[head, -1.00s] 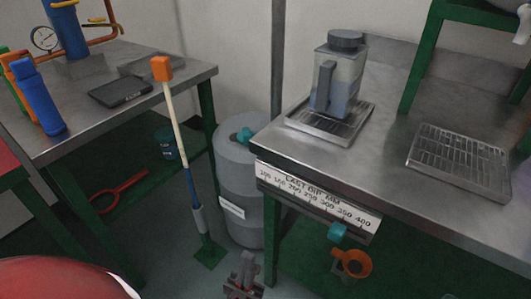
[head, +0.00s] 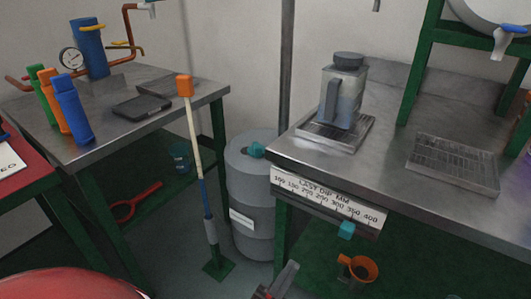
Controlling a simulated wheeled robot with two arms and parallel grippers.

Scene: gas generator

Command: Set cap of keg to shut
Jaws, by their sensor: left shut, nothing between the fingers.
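The keg (head: 248,192) is a grey ribbed drum with a white label, standing on the floor between the two benches. Its small teal cap (head: 256,151) is on top, near the right bench; I cannot tell its exact position. The bench corner hides part of the keg's right side. My left gripper (head: 289,268) shows at the bottom edge, partly cut off, shut and empty. In the picture it is below the keg, clearly apart from the cap. My right gripper is not in view.
The right bench (head: 400,165) overhangs beside the keg, with a dip scale (head: 328,198) along its front. A dipstick with an orange top (head: 185,86) stands left of the keg. An orange funnel (head: 358,268) is low at right. A pole rises behind.

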